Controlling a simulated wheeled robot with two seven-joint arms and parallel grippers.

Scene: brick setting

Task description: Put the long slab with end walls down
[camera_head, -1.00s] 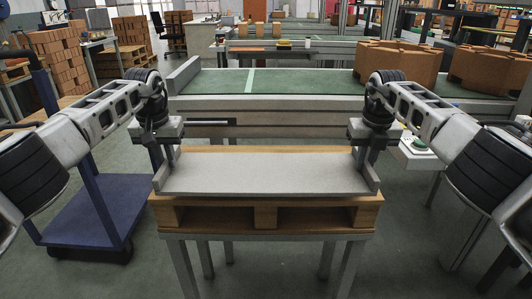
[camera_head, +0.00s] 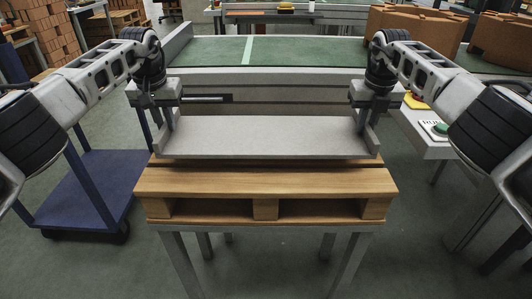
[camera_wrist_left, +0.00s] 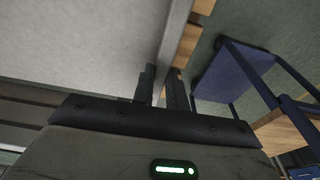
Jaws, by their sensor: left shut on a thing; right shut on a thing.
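The long grey slab with end walls (camera_head: 270,138) is held level between my two grippers in the head view. My left gripper (camera_head: 168,128) is shut on its left end wall, and my right gripper (camera_head: 366,126) is shut on its right end wall. The slab shows above the back part of the wooden pallet (camera_head: 265,183), and the pallet's front boards are bare. Whether the slab touches the pallet cannot be told. In the left wrist view, my left gripper's fingers (camera_wrist_left: 163,88) straddle the slab's end wall (camera_wrist_left: 174,40), with the slab's grey surface (camera_wrist_left: 90,40) to the left.
The pallet rests on a metal-legged stand (camera_head: 265,229). Behind is a conveyor with a green belt (camera_head: 310,50). A blue cart (camera_head: 90,190) stands at the left. A small table with a green button (camera_head: 440,129) stands at the right.

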